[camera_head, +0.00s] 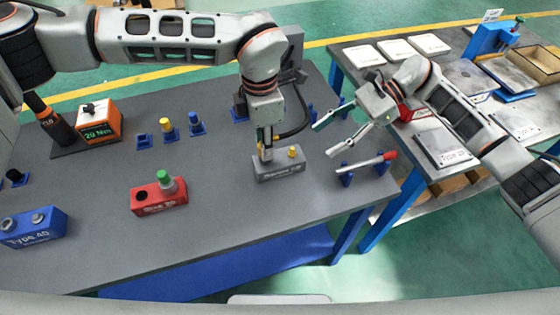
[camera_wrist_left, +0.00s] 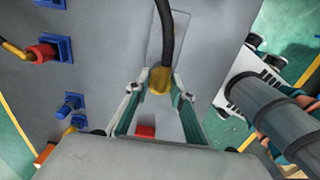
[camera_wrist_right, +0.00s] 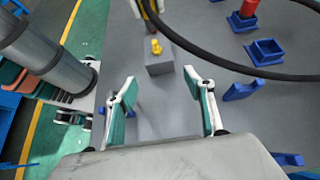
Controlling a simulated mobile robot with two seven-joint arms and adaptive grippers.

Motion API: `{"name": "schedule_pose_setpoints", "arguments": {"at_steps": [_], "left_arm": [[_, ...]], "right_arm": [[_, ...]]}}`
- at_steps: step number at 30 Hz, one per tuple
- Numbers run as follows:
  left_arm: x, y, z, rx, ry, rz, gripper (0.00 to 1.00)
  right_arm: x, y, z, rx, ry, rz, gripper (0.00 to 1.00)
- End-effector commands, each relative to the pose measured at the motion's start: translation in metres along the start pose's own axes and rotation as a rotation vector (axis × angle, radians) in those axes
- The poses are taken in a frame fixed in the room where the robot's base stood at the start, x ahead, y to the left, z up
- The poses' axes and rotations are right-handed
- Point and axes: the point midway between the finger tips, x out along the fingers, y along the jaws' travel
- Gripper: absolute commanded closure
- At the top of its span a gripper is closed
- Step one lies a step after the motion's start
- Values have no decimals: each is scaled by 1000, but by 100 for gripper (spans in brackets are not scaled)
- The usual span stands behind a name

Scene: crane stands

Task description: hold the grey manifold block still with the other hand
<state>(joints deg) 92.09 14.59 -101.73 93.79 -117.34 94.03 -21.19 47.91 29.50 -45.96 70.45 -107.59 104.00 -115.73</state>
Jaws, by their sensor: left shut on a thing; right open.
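The grey manifold block (camera_head: 279,170) sits on the dark table with a yellow fitting (camera_head: 292,152) on its right part; both show in the right wrist view (camera_wrist_right: 160,64). My left gripper (camera_head: 266,150) is over the block's left part, shut on a yellow hose connector (camera_wrist_left: 159,82) with a black hose (camera_head: 300,115). I cannot tell whether the connector is seated in the block. My right gripper (camera_head: 334,138) is open and empty, above and to the right of the block, apart from it. Its fingers (camera_wrist_right: 163,90) show a gap facing the block.
A red-handled tool (camera_head: 368,163) lies on blue stands right of the block. A red block with a green cap (camera_head: 166,184), a blue block (camera_head: 32,228) and an orange display box (camera_head: 98,126) stand to the left. Blue holders (camera_head: 170,132) stand behind. The table front is clear.

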Motion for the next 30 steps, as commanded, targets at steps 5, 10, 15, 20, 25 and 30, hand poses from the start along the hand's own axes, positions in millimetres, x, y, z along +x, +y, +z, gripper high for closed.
{"name": "schedule_pose_setpoints", "arguments": {"at_steps": [5, 10, 15, 20, 25, 30], "left_arm": [[0, 0, 0, 0, -1, 1, 100], [0, 0, 0, 0, -1, 0, 100], [0, 0, 0, 0, -1, 1, 100], [0, 0, 0, 0, -1, 1, 100], [0, 0, 0, 0, -1, 0, 100], [0, 0, 0, 0, -1, 0, 100]], "right_arm": [[13, 0, 0, -1, 3, 4, 47], [35, 1, 0, -1, 1, 4, 47], [58, 0, 0, -1, 2, 3, 47], [74, 0, 0, -1, 4, 2, 47], [85, 0, -1, 0, 3, 1, 47], [89, 0, 0, 0, 3, 1, 47]]}}
